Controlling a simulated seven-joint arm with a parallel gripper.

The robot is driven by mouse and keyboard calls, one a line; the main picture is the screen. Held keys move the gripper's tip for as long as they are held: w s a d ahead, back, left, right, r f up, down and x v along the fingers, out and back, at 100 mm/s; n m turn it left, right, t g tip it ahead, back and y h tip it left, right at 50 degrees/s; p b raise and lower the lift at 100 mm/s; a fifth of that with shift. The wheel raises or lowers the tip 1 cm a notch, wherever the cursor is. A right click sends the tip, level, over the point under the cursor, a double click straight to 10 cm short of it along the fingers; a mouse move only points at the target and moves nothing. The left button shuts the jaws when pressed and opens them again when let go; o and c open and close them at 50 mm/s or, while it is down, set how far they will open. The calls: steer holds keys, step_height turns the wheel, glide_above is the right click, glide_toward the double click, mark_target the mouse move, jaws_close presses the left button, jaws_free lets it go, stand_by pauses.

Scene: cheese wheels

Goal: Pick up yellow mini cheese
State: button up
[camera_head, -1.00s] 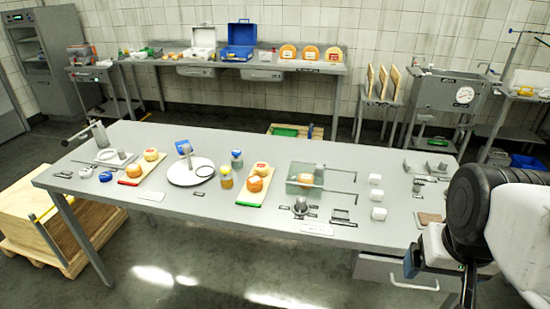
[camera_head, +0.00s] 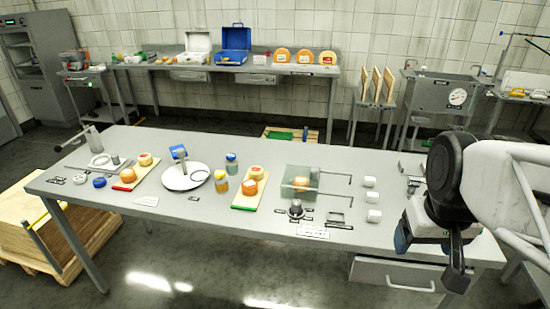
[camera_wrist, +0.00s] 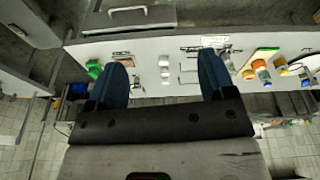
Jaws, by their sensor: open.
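Small round cheeses sit on two boards on the long grey table. The left board (camera_head: 122,185) holds an orange cheese (camera_head: 127,175) and a yellower cheese (camera_head: 145,159) behind it. The middle board (camera_head: 241,204) holds an orange cheese (camera_head: 249,187) and a yellowish, red-labelled cheese (camera_head: 257,172). I cannot tell which is the yellow mini cheese. My gripper (camera_head: 428,252) is at the table's right front, far right of the boards. In the wrist view its blue fingers (camera_wrist: 163,72) are apart with nothing between them; the middle board's cheeses (camera_wrist: 252,69) lie beyond the right finger.
A clear box (camera_head: 288,207) with an orange cheese inside stands right of the middle board, with thin rods extending right. White blocks (camera_head: 370,198) stand between it and my arm. A white round plate with a blue-topped device (camera_head: 185,181) and small jars (camera_head: 221,185) stand between the boards.

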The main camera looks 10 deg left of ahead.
steer(key=w+a+r+n, duration=0.1)
steer(key=w+a+n, duration=0.2)
steer(key=w, duration=0.5)
steer(key=w+a+r+n, duration=0.2)
steer(key=w+a, duration=0.2)
steer(key=w, duration=0.5)
steer(key=n+g, duration=0.2)
steer(key=n, duration=1.1)
glide_above(256, 169)
steer(key=d, duration=0.1)
steer(key=f, duration=2)
steer(key=shift+s+f, duration=0.3)
steer(key=shift+f, duration=0.05)
steer(key=shift+w+a+f+n, duration=0.2)
steer(key=shift+a+f+n, duration=0.1)
steer(key=shift+a+f, duration=0.15)
steer(key=shift+r, duration=0.1)
steer(key=shift+f, duration=1.3)
